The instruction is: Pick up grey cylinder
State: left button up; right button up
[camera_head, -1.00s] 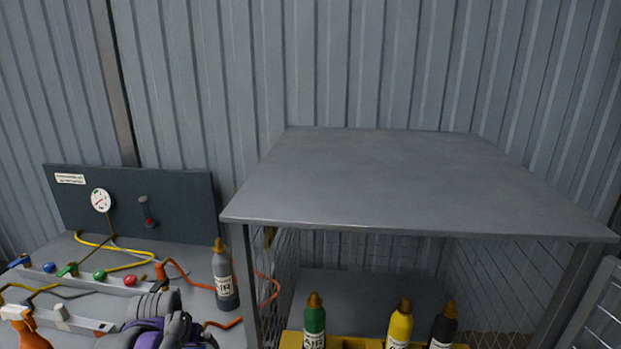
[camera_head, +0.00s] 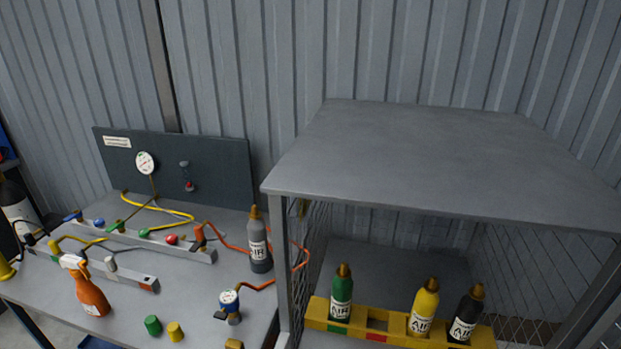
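The grey cylinder (camera_head: 259,245) stands upright on the grey workbench, close to the left post of the cage. It has a brass-coloured top and a white label reading AIR. An orange hose passes beside it; I cannot tell whether they touch. Neither of my grippers is in view.
The cage (camera_head: 440,165) stands right of the grey cylinder. Its yellow rack (camera_head: 377,324) holds green (camera_head: 341,293), yellow (camera_head: 424,307) and black (camera_head: 466,316) cylinders. An orange spray bottle (camera_head: 90,293), a blue gauge (camera_head: 229,301) and hose manifolds occupy the workbench (camera_head: 185,290).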

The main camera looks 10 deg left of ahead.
aim_at(256, 226)
jog(key=k+j, duration=0.3)
jog(key=k+j+u, duration=0.2)
jog(key=j+u, duration=0.15)
jog(key=k+j+u, duration=0.1)
jog(key=j+u, duration=0.25)
jog(key=i+u, duration=0.15)
jog(key=u, duration=0.3)
jog(key=i+l+u, duration=0.1)
jog(key=u, duration=0.3)
jog(key=i+l, duration=0.55)
jog(key=l, duration=0.2)
